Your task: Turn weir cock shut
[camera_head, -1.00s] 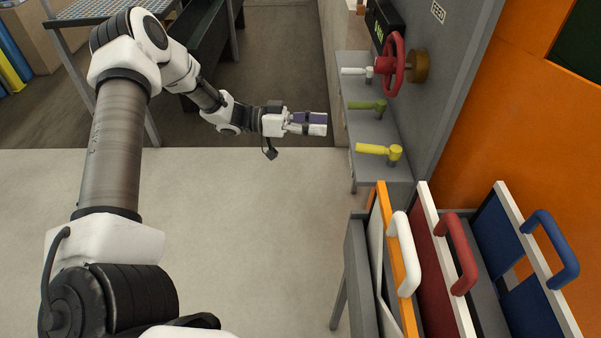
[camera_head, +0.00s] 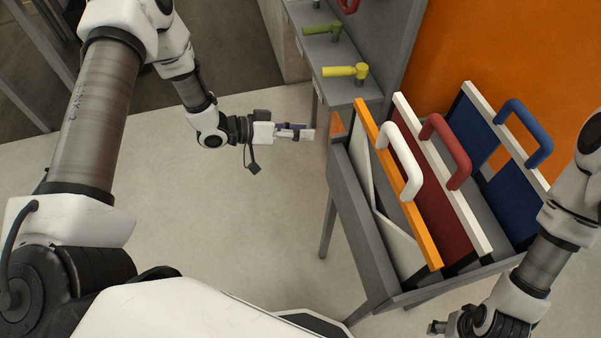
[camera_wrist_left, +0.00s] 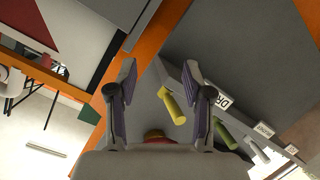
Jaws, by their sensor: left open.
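The left wrist view shows the yellow lever (camera_wrist_left: 172,105), the green lever (camera_wrist_left: 226,135) and a white lever (camera_wrist_left: 259,152). I cannot tell which is the weir cock. My left gripper (camera_head: 305,132) is open and empty, below and left of the yellow lever, apart from it. My right arm enters at lower right; its gripper (camera_head: 437,327) is cut by the frame edge.
A grey rack (camera_head: 342,185) holds upright panels with white (camera_head: 409,172), red (camera_head: 452,160) and blue (camera_head: 532,140) handles, right of my left gripper. A red handwheel (camera_head: 348,4) is cut by the top edge. An orange wall stands behind. The floor to the left is clear.

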